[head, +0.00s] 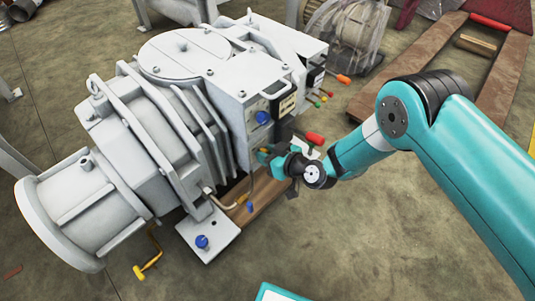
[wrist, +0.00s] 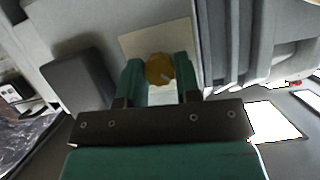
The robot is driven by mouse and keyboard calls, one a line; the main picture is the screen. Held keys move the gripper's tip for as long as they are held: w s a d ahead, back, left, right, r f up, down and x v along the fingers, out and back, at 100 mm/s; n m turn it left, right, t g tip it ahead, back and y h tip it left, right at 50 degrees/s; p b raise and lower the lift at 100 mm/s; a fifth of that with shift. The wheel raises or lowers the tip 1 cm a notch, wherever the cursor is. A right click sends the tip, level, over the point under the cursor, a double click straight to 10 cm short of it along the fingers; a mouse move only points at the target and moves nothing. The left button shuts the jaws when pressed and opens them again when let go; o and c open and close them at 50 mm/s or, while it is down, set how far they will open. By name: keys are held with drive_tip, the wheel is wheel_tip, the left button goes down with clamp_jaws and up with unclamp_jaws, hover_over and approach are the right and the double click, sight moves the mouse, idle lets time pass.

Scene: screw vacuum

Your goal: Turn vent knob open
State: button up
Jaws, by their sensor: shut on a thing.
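The vent knob (wrist: 158,68) is a small yellow-orange round knob on a pale square plate (wrist: 150,38) on the machine's grey side in the wrist view. My gripper (wrist: 159,72) has its two teal fingers on either side of the knob, shut on it. In the head view, my gripper (head: 272,157) reaches the lower right side of the large pale grey vacuum machine (head: 170,110). There, the fingers and the machine mostly hide the knob. Its exact turn angle is hard to tell.
A blue knob (head: 263,117) sits on the machine above my gripper. A red handle (head: 314,138) stands close to my wrist, with small colored levers (head: 322,99) behind it. A yellow crank (head: 148,258) sticks out at the lower left. Open floor (head: 370,240) lies at the front right.

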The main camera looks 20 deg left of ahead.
drive_tip(key=shift+w+d+f+m+g+y+b, duration=0.1)
drive_tip(key=shift+m+g+y+b, duration=0.7)
drive_tip(key=shift+m+b, duration=0.85)
drive_tip(key=shift+w+f+m+g+y+b, duration=0.15)
drive_tip(key=shift+m+g+y+b, duration=0.9)
drive_tip(key=shift+m, duration=1.05)
drive_tip(key=shift+w+d+f+m+g+y+b, duration=0.1)
drive_tip(key=shift+m+g+y+b, duration=0.45)
drive_tip(key=shift+m+b, duration=1.2)
drive_tip(key=shift+m, duration=0.3)
drive_tip(key=o, duration=0.9)
drive_tip(key=shift+r, duration=0.1)
